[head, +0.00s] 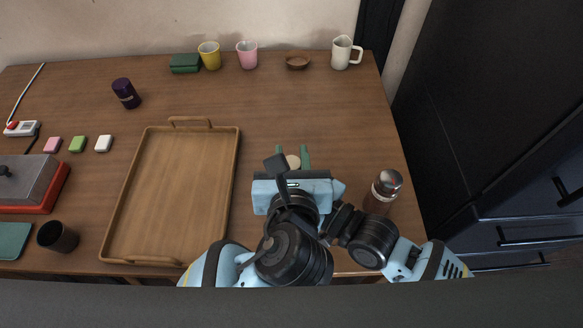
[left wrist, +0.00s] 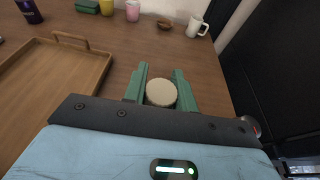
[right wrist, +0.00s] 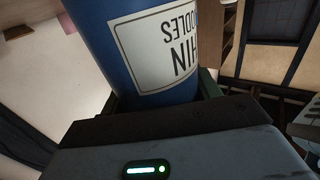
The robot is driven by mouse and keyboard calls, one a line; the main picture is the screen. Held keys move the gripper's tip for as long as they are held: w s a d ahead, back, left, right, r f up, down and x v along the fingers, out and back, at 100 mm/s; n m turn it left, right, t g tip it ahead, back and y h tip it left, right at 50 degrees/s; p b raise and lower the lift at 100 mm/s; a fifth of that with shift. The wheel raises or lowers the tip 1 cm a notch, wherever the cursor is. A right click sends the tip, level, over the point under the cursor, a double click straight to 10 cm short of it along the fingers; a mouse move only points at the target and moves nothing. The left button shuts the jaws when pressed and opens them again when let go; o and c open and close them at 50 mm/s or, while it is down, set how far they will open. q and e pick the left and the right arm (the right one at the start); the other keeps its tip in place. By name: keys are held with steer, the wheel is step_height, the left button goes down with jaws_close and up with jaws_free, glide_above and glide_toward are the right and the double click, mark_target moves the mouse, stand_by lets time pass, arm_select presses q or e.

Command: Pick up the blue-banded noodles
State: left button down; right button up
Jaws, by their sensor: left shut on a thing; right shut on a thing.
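The noodles (right wrist: 160,50) are a blue canister with a white label, its lettering upside down in the right wrist view. My left gripper (head: 293,160) is above the table, right of the tray. Its green fingers are shut on a round, pale-topped thing, which also shows in the left wrist view (left wrist: 161,93).
A wooden tray (head: 180,190) lies empty left of my grippers. A brown bottle with a metal cap (head: 383,187) stands close to the right. Cups (head: 247,55), a bowl (head: 297,61) and a white jug (head: 342,52) line the back. The table behind the grippers is clear.

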arm_select(q)
step_height(320, 180, up, 10)
stand_by(0.4)
arm_select(e)
steer(key=shift+r, duration=0.15)
